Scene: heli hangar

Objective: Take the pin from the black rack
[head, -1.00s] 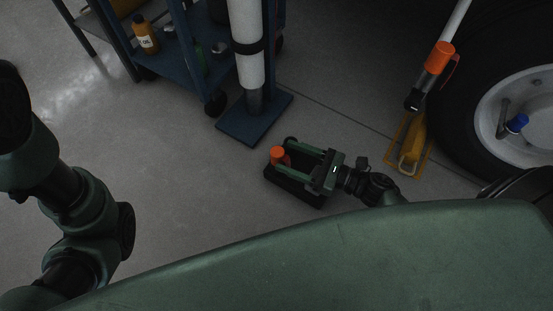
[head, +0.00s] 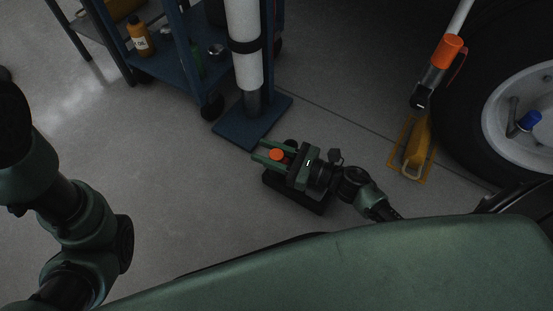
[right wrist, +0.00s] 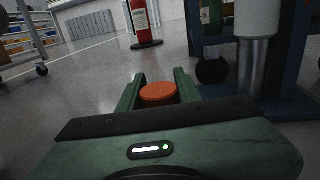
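The pin shows as an orange round cap (head: 277,155) in the head view, and also in the right wrist view (right wrist: 158,93). My right gripper (head: 262,153) has its two green fingers on either side of the cap and looks shut on it. The black rack (head: 293,198) is on the floor below my right gripper, which partly covers it. The pin's lower part is hidden, so I cannot tell whether it is still in the rack. My left arm is at the left edge of the head view, with its gripper out of view.
A blue cart (head: 172,62) with bottles stands at the upper left. A white post on a blue base plate (head: 240,128) is just beyond the rack. A yellow chock (head: 416,145) and a large wheel (head: 470,110) are at the right. Floor to the left is clear.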

